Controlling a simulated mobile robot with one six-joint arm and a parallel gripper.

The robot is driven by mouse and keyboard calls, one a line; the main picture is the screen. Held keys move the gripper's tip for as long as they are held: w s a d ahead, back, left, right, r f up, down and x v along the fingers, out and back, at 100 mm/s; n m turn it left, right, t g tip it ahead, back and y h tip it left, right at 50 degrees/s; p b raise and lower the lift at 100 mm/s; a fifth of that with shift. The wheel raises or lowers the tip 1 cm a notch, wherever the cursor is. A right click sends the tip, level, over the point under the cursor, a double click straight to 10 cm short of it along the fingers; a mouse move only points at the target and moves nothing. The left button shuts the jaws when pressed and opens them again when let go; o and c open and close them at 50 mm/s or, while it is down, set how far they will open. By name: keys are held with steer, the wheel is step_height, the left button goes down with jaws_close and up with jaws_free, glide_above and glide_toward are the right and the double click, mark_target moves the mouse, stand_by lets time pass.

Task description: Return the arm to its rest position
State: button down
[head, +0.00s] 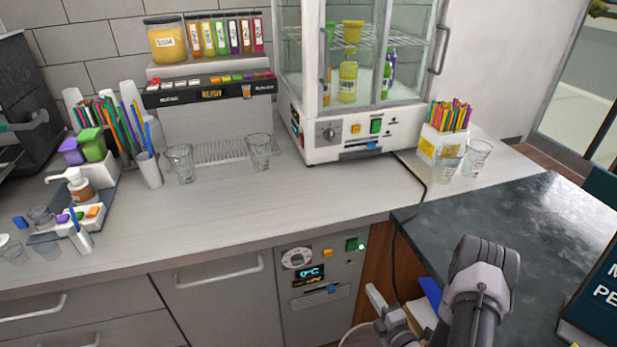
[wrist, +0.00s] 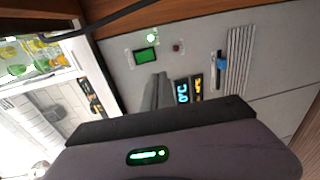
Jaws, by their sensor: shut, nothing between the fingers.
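My gripper (head: 378,300) is low in the head view, in front of the under-counter panel and left of the dark counter's near corner. It is shut and holds nothing. My arm (head: 478,285) bends over beside it at the lower right. In the wrist view, a dark part of my own wrist with a green light fills the bottom and hides the lower part of the panel. The control panel (head: 320,280) shows a dial, a blue-lit display, a blue slider and a lit green light. It also shows close up in the wrist view (wrist: 205,40).
The dark counter (head: 540,215) lies close to my arm on the right. A black cable (head: 424,185) hangs over its edge. The glass cabinet (head: 355,140), dispenser (head: 205,125) and several clear cups stand on the light counter (head: 235,215). Its front middle is clear.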

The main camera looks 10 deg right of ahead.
steer(key=w+a+r+n+g+y, duration=0.1)
steer(key=w+a+r+n+y, duration=0.3)
steer(key=a+r+n+y, duration=0.6)
steer(key=s+a+r+n+g+y, duration=0.35)
steer(key=a+r+n+g, duration=0.45)
steer(key=a+r+n, duration=0.45)
steer(key=s+a+r+n+g+h, duration=0.2)
steer(key=s+r+n+g+h, duration=0.15)
steer(key=s+n, duration=0.45)
steer(key=s+a+r+n+g+h, duration=0.3)
steer(key=s+r+n, duration=0.2)
steer(key=s+n, duration=0.3)
steer(key=s+d+r+n+t+h, duration=0.4)
steer(key=s+d+r+n+h, duration=0.1)
steer(key=n, duration=0.5)
steer(key=shift+d+h, duration=0.7)
steer(key=shift+t, duration=0.25)
